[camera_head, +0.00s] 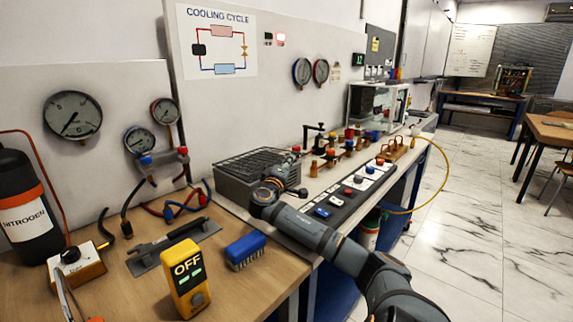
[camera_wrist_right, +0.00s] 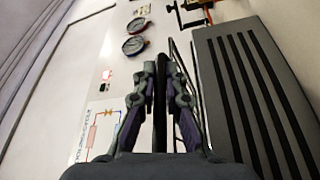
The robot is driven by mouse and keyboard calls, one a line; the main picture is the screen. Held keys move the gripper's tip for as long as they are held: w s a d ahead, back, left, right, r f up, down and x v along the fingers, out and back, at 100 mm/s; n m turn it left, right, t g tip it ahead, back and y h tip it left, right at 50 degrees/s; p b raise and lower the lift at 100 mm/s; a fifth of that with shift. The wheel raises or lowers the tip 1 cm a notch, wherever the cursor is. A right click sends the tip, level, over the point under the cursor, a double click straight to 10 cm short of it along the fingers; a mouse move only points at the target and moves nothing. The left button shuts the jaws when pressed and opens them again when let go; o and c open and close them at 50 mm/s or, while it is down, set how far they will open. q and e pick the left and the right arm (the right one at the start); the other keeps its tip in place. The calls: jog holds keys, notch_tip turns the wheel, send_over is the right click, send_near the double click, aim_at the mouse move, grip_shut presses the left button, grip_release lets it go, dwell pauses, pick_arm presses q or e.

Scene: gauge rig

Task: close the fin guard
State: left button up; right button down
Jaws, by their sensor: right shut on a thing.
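The fin guard, a dark grille (camera_head: 250,163), shows on top of a grey box (camera_head: 232,189) against the back panel in the head view. My right gripper (camera_head: 288,178) is at the box's right end, partly hidden by its own wrist. In the right wrist view, my right gripper (camera_wrist_right: 160,90) is shut on a narrow dark bar (camera_wrist_right: 160,115) upright between its fingers. A grey slotted panel (camera_wrist_right: 250,100) lies just right of the fingers. I cannot tell how far the guard stands open. My left gripper is not in view.
A control strip with switches (camera_head: 345,197) runs right of the box along the bench's front edge. Gauges (camera_head: 303,72) hang on the panel behind. Several fittings (camera_head: 345,145) stand farther back.

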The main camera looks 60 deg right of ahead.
jog(key=c, duration=1.7)
grip_release()
jog(key=shift+s+r, duration=0.1)
jog(key=shift+s, duration=0.1)
jog(key=shift+w, duration=0.1)
